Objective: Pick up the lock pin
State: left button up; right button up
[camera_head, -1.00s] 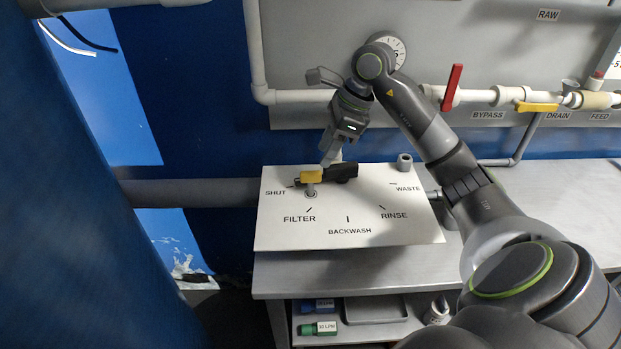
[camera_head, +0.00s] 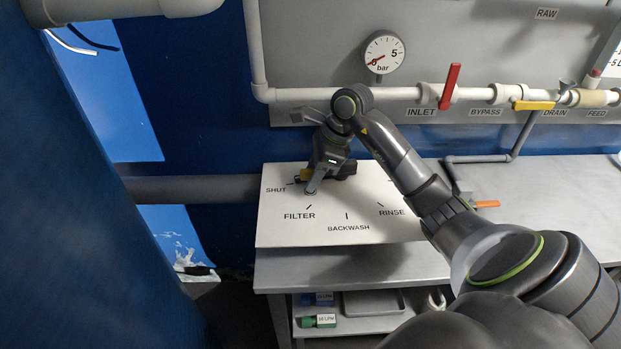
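The lock pin (camera_head: 304,175), with a yellow head, stands at the left end of the black selector handle (camera_head: 347,170) on the white valve panel (camera_head: 280,233), near the FILTER and SHUT marks. Only a small part of the yellow head shows beside my gripper. My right gripper (camera_head: 312,187) points down right at the pin and covers most of it. One finger shows in front of the pin; whether the fingers are closed on it is hidden. My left gripper is not in view.
The panel rests on a grey metal bench (camera_head: 390,270). Behind are white pipes, a red inlet lever (camera_head: 450,87), a yellow lever (camera_head: 536,106) and a pressure gauge (camera_head: 383,51). An orange-handled item (camera_head: 487,204) lies on the bench, which is mostly clear at right.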

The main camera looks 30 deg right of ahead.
grip_shut()
jog(key=shift+r, duration=0.1)
